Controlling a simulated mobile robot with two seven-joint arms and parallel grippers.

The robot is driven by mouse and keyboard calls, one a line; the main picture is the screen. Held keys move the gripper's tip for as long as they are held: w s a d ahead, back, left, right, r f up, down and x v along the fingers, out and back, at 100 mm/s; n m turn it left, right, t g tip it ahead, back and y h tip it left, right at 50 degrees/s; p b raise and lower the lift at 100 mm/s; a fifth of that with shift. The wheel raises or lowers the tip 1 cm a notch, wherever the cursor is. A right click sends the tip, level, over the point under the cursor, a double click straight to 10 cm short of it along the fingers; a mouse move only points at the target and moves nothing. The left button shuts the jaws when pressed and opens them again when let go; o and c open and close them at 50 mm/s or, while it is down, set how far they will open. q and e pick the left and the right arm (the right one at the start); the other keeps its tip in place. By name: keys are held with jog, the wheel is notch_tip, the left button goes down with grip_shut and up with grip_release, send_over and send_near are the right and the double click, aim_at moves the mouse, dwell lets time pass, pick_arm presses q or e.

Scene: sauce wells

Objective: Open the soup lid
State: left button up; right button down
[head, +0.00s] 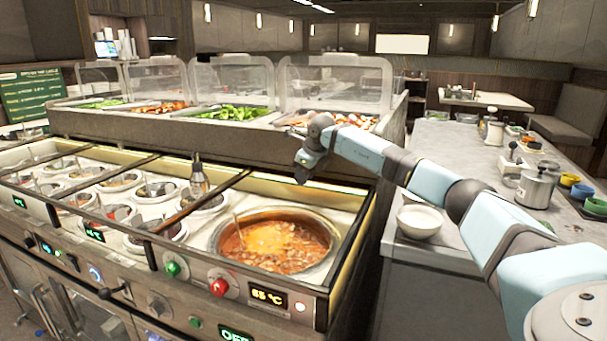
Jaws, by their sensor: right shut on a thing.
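The soup well (330,226) is a round pot at the right end of the steel counter. Orange-brown soup (272,246) with a ladle in it shows plainly. I cannot make out a separate lid over it; a clear cover would be hard to tell here. My right gripper (291,130) is past the well's back edge, above and behind the soup. It is small and partly hidden by its own wrist. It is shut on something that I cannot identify. My left gripper is not in view.
Several smaller sauce wells (150,189) lie to the left, with dark bars between sections. Clear guards (232,82) cover salad trays behind. A white bowl (420,221) and a steel pot (535,188) stand on the right counter.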

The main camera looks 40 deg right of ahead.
jog(key=c, duration=0.9)
grip_release()
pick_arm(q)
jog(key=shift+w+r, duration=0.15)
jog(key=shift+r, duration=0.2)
pick_arm(e)
jog(key=shift+s+r, duration=0.2)
jog(key=shift+r, duration=0.3)
pick_arm(q)
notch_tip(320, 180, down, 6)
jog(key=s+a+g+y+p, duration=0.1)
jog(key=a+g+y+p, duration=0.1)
jog(key=p, duration=0.1)
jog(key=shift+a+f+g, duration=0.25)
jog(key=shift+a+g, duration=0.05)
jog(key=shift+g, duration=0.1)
pick_arm(e)
jog(key=v, duration=1.3)
jog(key=shift+a+f, duration=0.1)
